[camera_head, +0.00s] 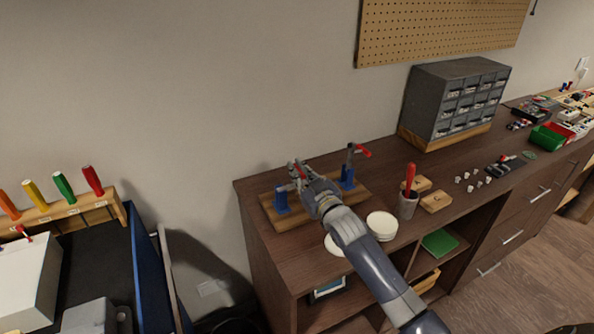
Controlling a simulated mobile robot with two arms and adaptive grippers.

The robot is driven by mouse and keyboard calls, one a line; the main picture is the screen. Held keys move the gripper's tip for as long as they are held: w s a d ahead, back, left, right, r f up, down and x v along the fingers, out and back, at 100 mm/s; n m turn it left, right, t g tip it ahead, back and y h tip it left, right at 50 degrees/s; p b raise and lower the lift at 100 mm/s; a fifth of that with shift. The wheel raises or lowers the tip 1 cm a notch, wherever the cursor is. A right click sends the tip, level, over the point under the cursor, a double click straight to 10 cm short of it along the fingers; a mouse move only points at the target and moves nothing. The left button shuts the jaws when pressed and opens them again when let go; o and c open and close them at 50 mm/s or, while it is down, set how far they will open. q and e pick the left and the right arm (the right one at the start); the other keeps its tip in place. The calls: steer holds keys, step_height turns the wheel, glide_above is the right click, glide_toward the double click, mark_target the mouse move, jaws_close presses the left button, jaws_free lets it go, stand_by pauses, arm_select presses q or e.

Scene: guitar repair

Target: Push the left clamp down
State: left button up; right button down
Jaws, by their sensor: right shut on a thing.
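The left clamp (281,200) has a blue base on a wooden board (288,223) on the brown bench. My right gripper (297,174) is at the left clamp, shut on its handle, and covers much of it. A little red shows between the fingers. The right clamp (348,176) stands on the same board, to the right of my gripper. Its lever is up, with a red handle tip (362,151). My left gripper is not in view.
White round plates (382,224) lie by my right arm. A grey cup (408,205) with a red-handled tool and small wooden blocks (436,202) stand to the right. A grey drawer cabinet (455,100) stands at the back. Coloured screwdrivers (63,186) stand in a rack at left.

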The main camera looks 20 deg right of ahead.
steer(key=shift+d+f, duration=0.15)
steer(key=shift+f, duration=0.15)
steer(key=c, duration=1.7)
jaws_free()
steer(key=shift+o, duration=0.5)
steer(key=shift+r, duration=0.1)
steer(key=shift+d, duration=0.15)
steer(key=shift+s+a, duration=0.2)
steer(key=shift+s, duration=0.25)
steer(key=s, duration=1.1)
steer(key=shift+d, duration=0.45)
steer(key=shift+s, duration=0.1)
